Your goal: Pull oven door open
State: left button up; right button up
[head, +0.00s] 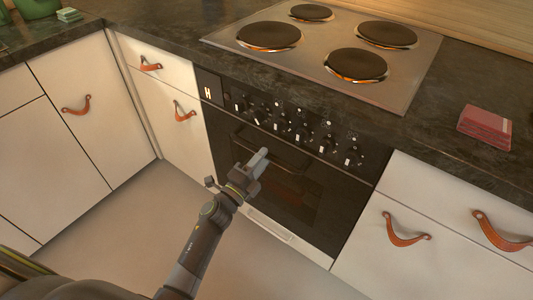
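The black oven door (325,204) sits below a dark control panel with several knobs (301,134) and looks closed, flush with the cabinets. A dark bar handle (285,158) runs across its upper part. My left gripper (260,158) is in front of the door, its tip overlapping the handle in the picture. I cannot tell whether it touches the bar or is apart from it, or whether its fingers are open or shut. My gripper and wrist hide part of the handle and the door's left side. My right gripper is out of view.
A hob (328,42) with several round plates is set in the dark worktop (440,122). A red stack (485,127) lies at right. White cabinets with leather pulls (405,231) flank the oven. The floor (280,270) before the oven looks clear.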

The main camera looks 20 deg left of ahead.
pick_arm(q)
jog(key=shift+x, duration=1.3)
jog(key=shift+c, duration=0.3)
grip_shut()
